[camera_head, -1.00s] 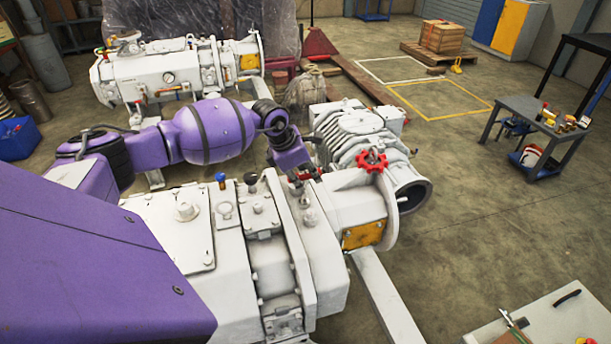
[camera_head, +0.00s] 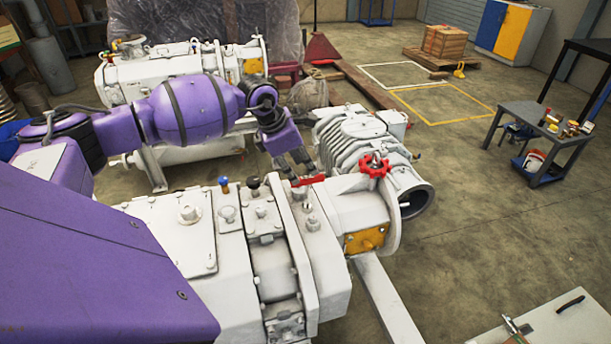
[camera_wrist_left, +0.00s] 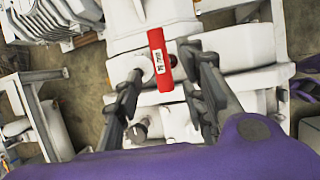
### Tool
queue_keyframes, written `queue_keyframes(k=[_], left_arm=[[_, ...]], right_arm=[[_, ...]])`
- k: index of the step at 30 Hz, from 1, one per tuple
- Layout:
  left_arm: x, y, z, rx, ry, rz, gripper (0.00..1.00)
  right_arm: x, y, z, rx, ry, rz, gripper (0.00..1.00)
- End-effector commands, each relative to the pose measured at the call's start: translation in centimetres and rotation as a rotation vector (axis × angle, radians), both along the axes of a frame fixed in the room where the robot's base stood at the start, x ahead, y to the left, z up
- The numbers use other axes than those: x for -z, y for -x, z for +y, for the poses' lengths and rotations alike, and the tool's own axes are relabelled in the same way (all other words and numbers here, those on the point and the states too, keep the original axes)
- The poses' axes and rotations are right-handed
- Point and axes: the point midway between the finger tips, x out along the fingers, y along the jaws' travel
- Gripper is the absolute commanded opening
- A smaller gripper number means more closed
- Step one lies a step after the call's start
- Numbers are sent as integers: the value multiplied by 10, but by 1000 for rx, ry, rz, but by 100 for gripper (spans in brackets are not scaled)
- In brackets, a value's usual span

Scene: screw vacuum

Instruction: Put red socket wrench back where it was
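The red socket wrench (camera_head: 308,181) rests on top of the white vacuum pump (camera_head: 335,262), beside a small bolt-like fitting. In the left wrist view the red handle (camera_wrist_left: 160,60) with a white label lies between and just beyond the fingertips. My left gripper (camera_head: 298,168) is just above the wrench, pointing down. In the left wrist view its two fingers (camera_wrist_left: 163,75) are spread on either side of the handle, with gaps, so it is open and empty. The wrench's socket end is hard to make out. My right gripper does not show.
A red valve handwheel (camera_head: 374,165) stands on the pump just right of the wrench. Blue-capped and black-capped fittings (camera_head: 253,184) stick up left of it.

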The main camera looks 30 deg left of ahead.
Motion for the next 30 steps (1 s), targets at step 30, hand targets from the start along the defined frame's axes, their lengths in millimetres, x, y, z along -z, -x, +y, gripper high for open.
queue_keyframes(k=[30], left_arm=[[-40,17,7,0,-1,2,38]], right_arm=[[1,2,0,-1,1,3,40]])
